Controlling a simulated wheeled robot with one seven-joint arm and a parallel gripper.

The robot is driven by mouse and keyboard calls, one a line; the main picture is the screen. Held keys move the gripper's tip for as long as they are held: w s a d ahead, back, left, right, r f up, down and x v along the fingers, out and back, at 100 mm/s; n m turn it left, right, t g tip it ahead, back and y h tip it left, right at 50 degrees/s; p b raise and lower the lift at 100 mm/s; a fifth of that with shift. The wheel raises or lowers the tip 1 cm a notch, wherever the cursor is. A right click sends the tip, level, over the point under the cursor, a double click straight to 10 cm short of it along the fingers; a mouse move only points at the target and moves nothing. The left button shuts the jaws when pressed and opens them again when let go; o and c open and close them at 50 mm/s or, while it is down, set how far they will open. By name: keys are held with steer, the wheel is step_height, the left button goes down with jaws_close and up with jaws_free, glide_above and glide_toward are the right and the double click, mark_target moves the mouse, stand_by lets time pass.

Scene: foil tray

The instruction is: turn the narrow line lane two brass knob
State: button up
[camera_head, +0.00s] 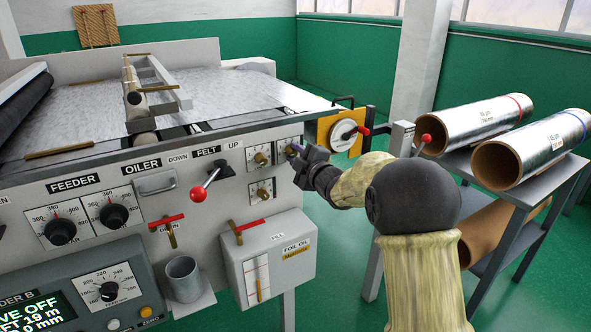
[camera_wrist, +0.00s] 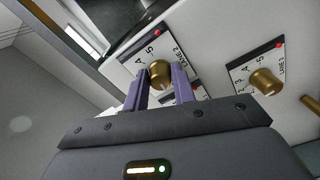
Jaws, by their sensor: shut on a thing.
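The lane two brass knob (camera_wrist: 160,72) sits on a white dial plate marked LANE 2, with numbers around it and a red dot at one corner. My gripper (camera_wrist: 159,76) is shut on this knob, one purple finger on each side. In the head view my gripper (camera_head: 298,156) reaches the upper right dial plate of the machine's front panel, and its fingers partly cover the brass knob (camera_head: 290,150) there. The knob's pointer position is hard to read.
A LANE 3 brass knob (camera_wrist: 265,81) is close beside my gripper. Foil rolls (camera_head: 487,122) lie on a rack at right.

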steer(key=shift+f+n+b, duration=0.15)
steer(key=shift+n+b, duration=1.05)
steer(key=shift+b, duration=0.05)
steer(key=o, duration=1)
steer(key=shift+s, duration=0.1)
steer(key=v, duration=1.7)
steer(key=shift+d, duration=0.2)
